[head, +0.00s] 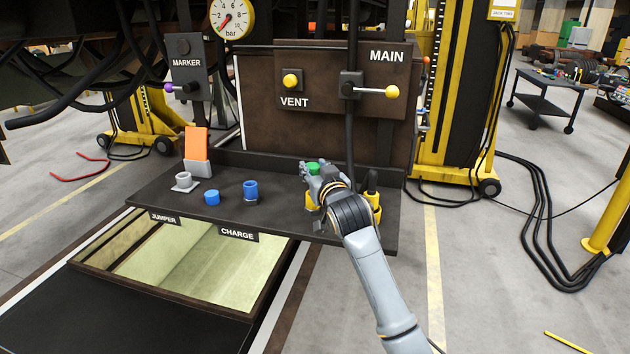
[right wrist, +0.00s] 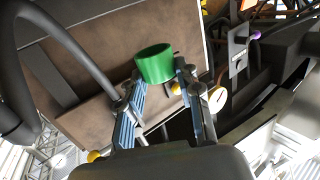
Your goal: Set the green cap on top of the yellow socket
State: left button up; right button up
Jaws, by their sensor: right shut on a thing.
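My right gripper (head: 314,172) is shut on the green cap (head: 313,168), above the right part of the dark shelf (head: 270,222). In the right wrist view the green cap (right wrist: 155,65) is a short, wide cylinder between the two fingertips (right wrist: 158,82). The yellow socket (head: 311,203) seems to be the yellow part just below the gripper, partly hidden by it. Another yellow part (head: 376,206) with a black hose stands right of my wrist. I cannot tell whether the cap touches the socket. My left gripper is not in view.
On the shelf stand a grey socket (head: 184,182), a blue cap (head: 212,198), a blue socket (head: 250,190) and an orange plate (head: 195,145) in a grey holder. Behind rises a brown panel with the VENT knob (head: 292,81) and the MAIN lever (head: 375,91).

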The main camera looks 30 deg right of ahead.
jog(key=shift+w+d+f, duration=0.3)
jog(key=shift+w+f, duration=0.1)
jog(key=shift+f, duration=0.2)
notch_tip(320, 180, down, 3)
jog(key=shift+w+d+p, duration=0.1)
jog(key=shift+w+p, duration=0.05)
jog(key=shift+p, duration=0.45)
jog(key=shift+f, duration=0.25)
jog(key=shift+f, duration=0.45)
jog(key=o, duration=0.8)
